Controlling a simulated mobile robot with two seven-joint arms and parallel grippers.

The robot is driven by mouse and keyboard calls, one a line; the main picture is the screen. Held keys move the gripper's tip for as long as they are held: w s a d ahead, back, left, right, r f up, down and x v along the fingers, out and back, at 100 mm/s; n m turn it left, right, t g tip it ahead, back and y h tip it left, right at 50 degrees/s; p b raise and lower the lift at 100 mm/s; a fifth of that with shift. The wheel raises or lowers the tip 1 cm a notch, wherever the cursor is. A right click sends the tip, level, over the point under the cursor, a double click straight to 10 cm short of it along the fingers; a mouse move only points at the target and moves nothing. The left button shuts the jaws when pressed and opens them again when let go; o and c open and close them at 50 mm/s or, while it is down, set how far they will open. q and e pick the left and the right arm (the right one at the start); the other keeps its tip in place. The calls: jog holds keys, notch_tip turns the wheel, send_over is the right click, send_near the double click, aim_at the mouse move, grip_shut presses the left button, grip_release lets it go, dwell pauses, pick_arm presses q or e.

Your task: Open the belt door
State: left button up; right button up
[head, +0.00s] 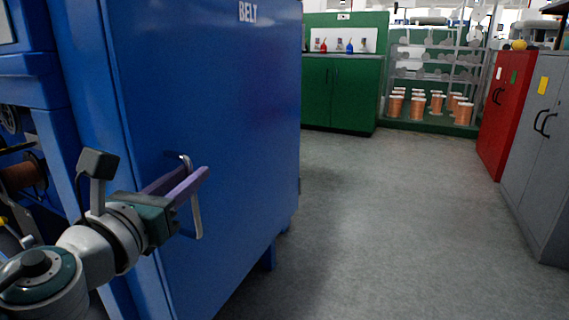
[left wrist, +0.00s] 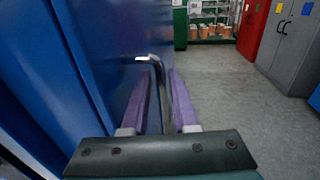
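The belt door (head: 235,100) is a tall blue panel marked BELT, at the left of the head view. It also fills the left of the left wrist view (left wrist: 110,40). It looks shut or nearly so; I see no clear gap at its edge. Its metal bar handle (head: 197,218) stands upright near the door's left edge. My left gripper (head: 190,180), with purple fingers, is at the handle. In the left wrist view the handle (left wrist: 153,58) runs down between the two fingers, which look apart around it. My right gripper is not in view.
Grey floor (head: 390,220) is clear to the right of the door. A red cabinet (head: 505,110) and a grey cabinet (head: 535,150) stand at the right. A green cabinet (head: 345,90) and a rack with several copper spools (head: 418,107) stand at the back.

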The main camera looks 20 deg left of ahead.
pick_arm(q)
jog(key=shift+w+a, duration=0.2)
jog(key=shift+w, duration=1.75)
grip_shut()
